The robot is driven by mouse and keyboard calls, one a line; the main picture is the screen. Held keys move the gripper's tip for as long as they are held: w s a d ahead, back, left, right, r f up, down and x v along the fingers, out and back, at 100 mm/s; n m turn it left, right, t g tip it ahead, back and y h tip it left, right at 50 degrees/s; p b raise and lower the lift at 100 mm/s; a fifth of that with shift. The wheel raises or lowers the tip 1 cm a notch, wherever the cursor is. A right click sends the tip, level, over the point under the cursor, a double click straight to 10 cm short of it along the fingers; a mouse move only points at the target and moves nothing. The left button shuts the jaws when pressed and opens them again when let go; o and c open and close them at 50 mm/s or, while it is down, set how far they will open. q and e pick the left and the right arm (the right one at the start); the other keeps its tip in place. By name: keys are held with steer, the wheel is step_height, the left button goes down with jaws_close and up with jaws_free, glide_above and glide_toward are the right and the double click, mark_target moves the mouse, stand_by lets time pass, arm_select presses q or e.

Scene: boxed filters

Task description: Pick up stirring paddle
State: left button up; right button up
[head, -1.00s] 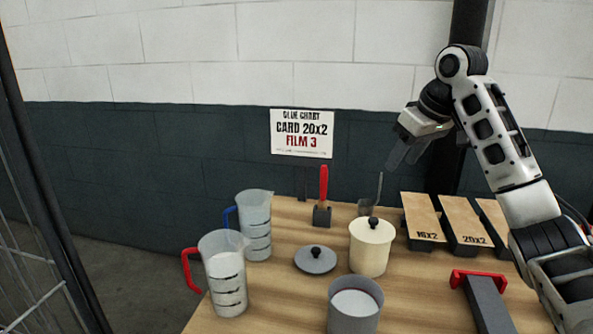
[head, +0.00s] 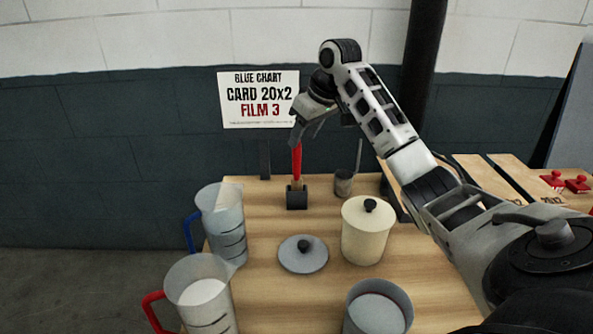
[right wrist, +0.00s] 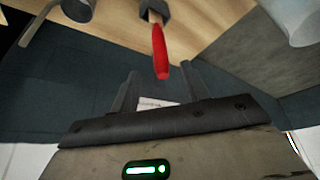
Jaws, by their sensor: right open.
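The stirring paddle (head: 297,163) has a red handle and a wooden lower part. It stands upright in a small dark block holder (head: 297,198) at the back of the table. My right gripper (head: 306,134) is open and empty at the top end of the red handle. In the right wrist view the red handle (right wrist: 160,50) points toward the gap between the open fingers (right wrist: 160,82), with its tip close to them. The paddle's lower end is hidden in the holder. My left gripper is not in view.
A grey cup (head: 344,184) with a thin handle stands right of the holder. A cream lidded pot (head: 364,237), a grey lid (head: 303,257), a grey pot (head: 377,311) and two measuring jugs (head: 222,222) stand nearer. A sign (head: 258,99) hangs on the wall behind.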

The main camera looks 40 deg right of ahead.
steer(key=p, duration=0.1)
glide_above(297, 178)
steer(key=shift+w+d+f, duration=0.15)
steer(key=shift+w+f, duration=0.05)
steer(key=shift+f, duration=1.05)
steer(key=shift+w+d+f, duration=0.1)
steer(key=shift+w+f, duration=0.05)
steer(key=shift+f, duration=1.1)
steer(key=shift+c, duration=0.4)
jaws_close()
